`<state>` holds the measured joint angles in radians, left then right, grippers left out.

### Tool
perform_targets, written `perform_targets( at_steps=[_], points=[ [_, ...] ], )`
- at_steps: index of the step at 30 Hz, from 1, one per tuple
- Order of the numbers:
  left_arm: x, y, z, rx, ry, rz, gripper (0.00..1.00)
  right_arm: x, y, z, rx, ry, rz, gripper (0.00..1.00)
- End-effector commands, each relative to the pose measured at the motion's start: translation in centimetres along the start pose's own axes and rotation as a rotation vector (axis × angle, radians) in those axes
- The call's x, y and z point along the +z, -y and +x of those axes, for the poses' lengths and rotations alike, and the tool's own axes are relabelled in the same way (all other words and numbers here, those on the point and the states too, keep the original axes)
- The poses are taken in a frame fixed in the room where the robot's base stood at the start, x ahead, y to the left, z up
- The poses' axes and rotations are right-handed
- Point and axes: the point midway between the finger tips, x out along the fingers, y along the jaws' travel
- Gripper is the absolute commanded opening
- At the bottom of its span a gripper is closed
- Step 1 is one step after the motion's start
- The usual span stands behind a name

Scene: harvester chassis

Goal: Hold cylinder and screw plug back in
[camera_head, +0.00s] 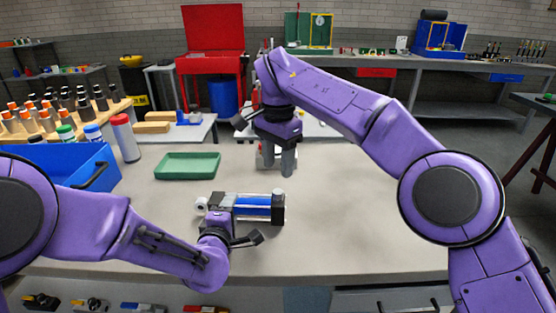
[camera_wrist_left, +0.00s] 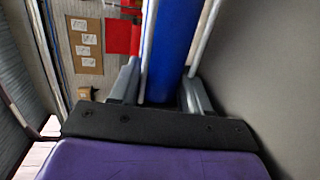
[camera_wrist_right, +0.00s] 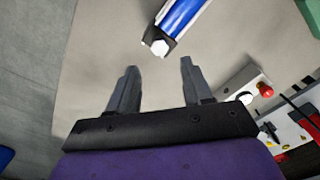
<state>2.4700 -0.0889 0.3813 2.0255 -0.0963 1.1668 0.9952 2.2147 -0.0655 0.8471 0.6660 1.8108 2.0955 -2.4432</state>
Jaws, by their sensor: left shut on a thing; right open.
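The blue cylinder (camera_head: 258,212) with silver rods and dark end blocks lies level just above or on the table; I cannot tell which. My left gripper (camera_wrist_left: 160,88) is shut on it, with the blue barrel (camera_wrist_left: 172,45) between its fingers. In the right wrist view the cylinder's near end (camera_wrist_right: 184,14) carries a white hex piece (camera_wrist_right: 160,47), which may be the plug. A round white piece (camera_head: 201,205) shows at its left end in the head view. My right gripper (camera_head: 279,162) is open and empty, pointing down beyond the cylinder; its fingers (camera_wrist_right: 158,85) are spread apart.
A green tray (camera_head: 188,166) lies behind the cylinder. A control box with a red button (camera_wrist_right: 247,90) stands beyond my right gripper. A blue bin (camera_head: 70,163) and a white bottle with red cap (camera_head: 125,140) stand left. The table's right side (camera_head: 350,200) is clear.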

Motion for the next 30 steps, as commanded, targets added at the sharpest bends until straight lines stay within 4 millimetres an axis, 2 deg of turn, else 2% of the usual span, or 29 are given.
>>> perform_targets(
  at_steps=[5,15,20,27,29,30],
  points=[
    [-0.1,-0.1,0.0,0.002,-0.002,0.0,0.0,0.0,-0.1,1.9,0.004,0.001,-0.001,0.5],
    [-0.1,-0.1,0.0,0.003,-0.002,-0.001,0.0,0.0,0.0,7.1,0.002,0.0,0.0,0.5],
    [-0.1,-0.1,0.1,0.003,-0.002,-0.001,0.0,0.0,0.0,7.9,0.0,0.0,0.001,0.5],
    [-0.1,-0.1,0.1,0.003,-0.002,-0.001,0.0,0.0,0.0,8.0,0.0,0.0,0.001,0.5],
    [-0.1,-0.1,0.1,0.003,-0.002,-0.001,0.0,0.0,0.0,7.9,0.0,0.0,0.001,0.3],
    [-0.1,-0.1,0.1,0.003,-0.002,-0.001,0.0,0.0,0.0,7.9,0.0,0.0,0.001,0.17]
  ],
)
